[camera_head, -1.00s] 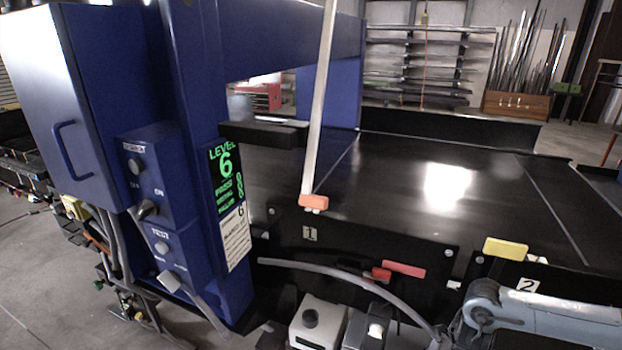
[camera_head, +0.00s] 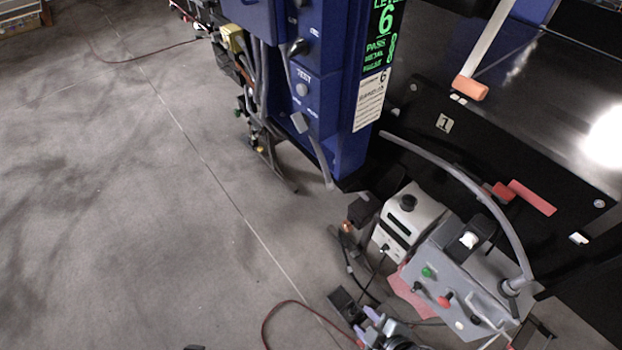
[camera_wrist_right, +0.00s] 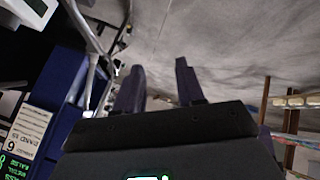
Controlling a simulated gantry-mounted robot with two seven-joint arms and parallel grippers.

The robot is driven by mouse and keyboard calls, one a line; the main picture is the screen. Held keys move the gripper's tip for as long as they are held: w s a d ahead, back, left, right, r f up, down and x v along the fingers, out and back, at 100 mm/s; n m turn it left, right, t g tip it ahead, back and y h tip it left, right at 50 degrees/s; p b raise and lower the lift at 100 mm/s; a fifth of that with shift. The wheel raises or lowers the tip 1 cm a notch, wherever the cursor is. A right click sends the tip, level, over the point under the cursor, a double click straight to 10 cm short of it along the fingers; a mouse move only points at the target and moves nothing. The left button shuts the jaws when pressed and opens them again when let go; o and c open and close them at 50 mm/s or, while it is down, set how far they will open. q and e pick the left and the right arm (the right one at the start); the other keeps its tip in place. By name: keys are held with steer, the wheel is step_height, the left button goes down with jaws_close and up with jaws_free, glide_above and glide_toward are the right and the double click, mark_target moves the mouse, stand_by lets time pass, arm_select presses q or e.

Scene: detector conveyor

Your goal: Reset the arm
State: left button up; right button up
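My right gripper (camera_head: 358,314) is at the bottom of the head view, in front of the grey control box (camera_head: 460,285) and to its lower left. In the right wrist view its two dark fingers (camera_wrist_right: 159,88) stand well apart with nothing between them, so it is open and empty. Grey concrete floor shows beyond the fingers. My left gripper does not show clearly in either view.
The blue detector cabinet (camera_head: 345,135) stands at the upper middle beside the black conveyor (camera_head: 545,85). A white box (camera_head: 408,222) sits next to the control box. Cables hang nearby, and a red cord (camera_head: 290,303) lies on the floor.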

steer(key=s+d+m+g+h, duration=0.3)
steer(key=s+d+m+g, duration=0.15)
steer(key=d+m, duration=0.45)
step_height(320, 180, up, 15)
steer(key=a+m+p, duration=0.1)
steer(key=p, duration=1.3)
steer(key=shift+s+a+f+m+p, duration=0.2)
steer(key=shift+s+m+p, duration=0.1)
steer(key=shift+s+p, duration=0.1)
stand_by(1.0)
